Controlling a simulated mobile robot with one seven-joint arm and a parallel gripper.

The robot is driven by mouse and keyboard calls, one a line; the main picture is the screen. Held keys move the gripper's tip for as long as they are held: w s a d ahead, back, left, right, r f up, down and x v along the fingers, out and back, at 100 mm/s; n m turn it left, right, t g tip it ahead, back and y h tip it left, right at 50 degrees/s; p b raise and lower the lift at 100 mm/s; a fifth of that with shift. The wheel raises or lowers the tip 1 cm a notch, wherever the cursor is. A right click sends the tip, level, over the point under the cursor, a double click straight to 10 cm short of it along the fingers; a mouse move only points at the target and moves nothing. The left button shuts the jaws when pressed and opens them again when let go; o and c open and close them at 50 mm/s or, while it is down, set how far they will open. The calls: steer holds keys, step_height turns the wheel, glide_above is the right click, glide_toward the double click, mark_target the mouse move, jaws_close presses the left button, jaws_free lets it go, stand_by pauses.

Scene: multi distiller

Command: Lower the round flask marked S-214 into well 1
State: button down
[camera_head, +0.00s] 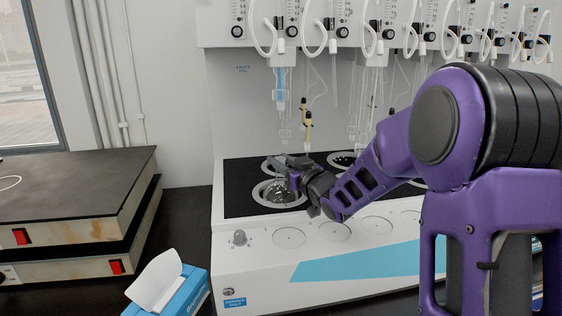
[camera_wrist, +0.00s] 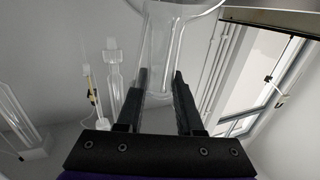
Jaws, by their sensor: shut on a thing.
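The round flask (camera_head: 280,194) is clear glass; its body shows at the left front well (camera_head: 257,192) of the distiller, inside the outline of the pale ring. I cannot tell whether it touches the bottom. Its marking S-214 is not readable here. My gripper (camera_head: 291,170) is shut on the flask's neck from the right, above the well. In the wrist view the clear neck (camera_wrist: 162,60) stands between my two dark fingers (camera_wrist: 161,90). No well number is legible.
Clear glass tubes (camera_head: 281,100) and a yellow-tipped fitting (camera_head: 307,118) hang close above my gripper. More wells (camera_head: 342,159) lie to the right. A dark-topped hot plate (camera_head: 70,185) and a tissue box (camera_head: 185,295) stand left of the distiller.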

steer(key=shift+f, duration=0.1)
steer(key=shift+c, duration=2.3)
jaws_free()
steer(key=p+v, duration=0.1)
steer(key=v, duration=1.6)
steer(key=shift+s+d, duration=0.15)
steer(key=shift+d, duration=0.1)
steer(key=shift+a+f, duration=0.1)
